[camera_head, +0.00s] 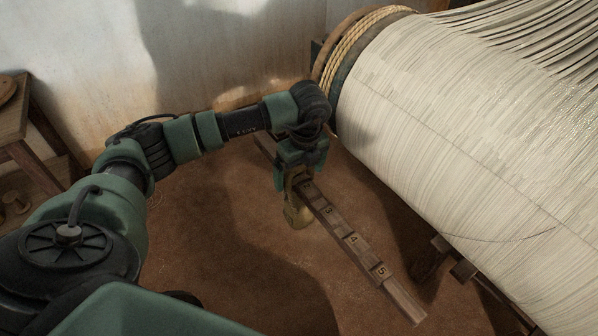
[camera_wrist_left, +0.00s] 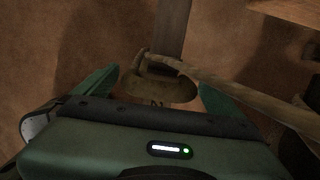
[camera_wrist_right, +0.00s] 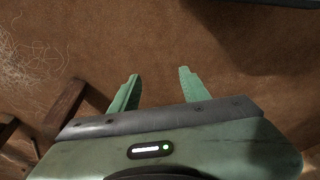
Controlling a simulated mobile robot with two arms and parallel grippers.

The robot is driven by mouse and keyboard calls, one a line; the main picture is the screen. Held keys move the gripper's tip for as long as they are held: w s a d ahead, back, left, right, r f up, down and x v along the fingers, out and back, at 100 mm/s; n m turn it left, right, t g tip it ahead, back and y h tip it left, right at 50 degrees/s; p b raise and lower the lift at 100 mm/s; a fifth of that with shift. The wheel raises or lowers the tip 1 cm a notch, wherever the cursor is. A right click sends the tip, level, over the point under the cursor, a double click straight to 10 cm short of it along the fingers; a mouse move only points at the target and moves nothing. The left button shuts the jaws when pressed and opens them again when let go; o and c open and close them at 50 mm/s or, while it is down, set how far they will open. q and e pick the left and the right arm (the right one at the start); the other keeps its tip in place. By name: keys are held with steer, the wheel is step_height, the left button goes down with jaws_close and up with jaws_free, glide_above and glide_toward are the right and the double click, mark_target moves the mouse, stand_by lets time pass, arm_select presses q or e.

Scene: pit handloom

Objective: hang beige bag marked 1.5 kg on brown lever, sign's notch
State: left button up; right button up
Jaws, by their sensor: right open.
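The beige bag (camera_head: 297,212) is just below my left gripper (camera_head: 300,168), beside the brown lever (camera_head: 352,241). In the left wrist view the bag (camera_wrist_left: 150,90) lies between the two spread fingers of my left gripper (camera_wrist_left: 160,78), with the lever (camera_wrist_left: 173,25) behind it. Dark writing on the bag is mostly hidden and unreadable. I cannot tell whether the fingers press on it or whether it hangs on the lever. My right gripper (camera_wrist_right: 160,74) is open and empty above the floor.
The big cloth-wound beam (camera_head: 440,120) with a rope coil (camera_head: 365,40) stands right of the lever. A wooden stool (camera_head: 28,130) is at far left. Floor (camera_head: 230,260) left of the lever is clear. A tan bar or cord (camera_wrist_left: 240,95) crosses beside the bag.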

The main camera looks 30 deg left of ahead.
arm_select(q)
steer(key=shift+s+f, duration=0.1)
steer(key=shift+f, duration=0.15)
steer(key=shift+r, duration=0.4)
step_height(320, 180, up, 20)
steer(key=p, duration=0.3)
steer(key=shift+f, duration=0.2)
arm_select(e)
steer(key=s+f, duration=0.4)
steer(key=f, duration=0.6)
steer(key=shift+d+f+g, duration=0.2)
steer(key=shift+d+g, duration=0.05)
steer(key=shift+g, duration=0.15)
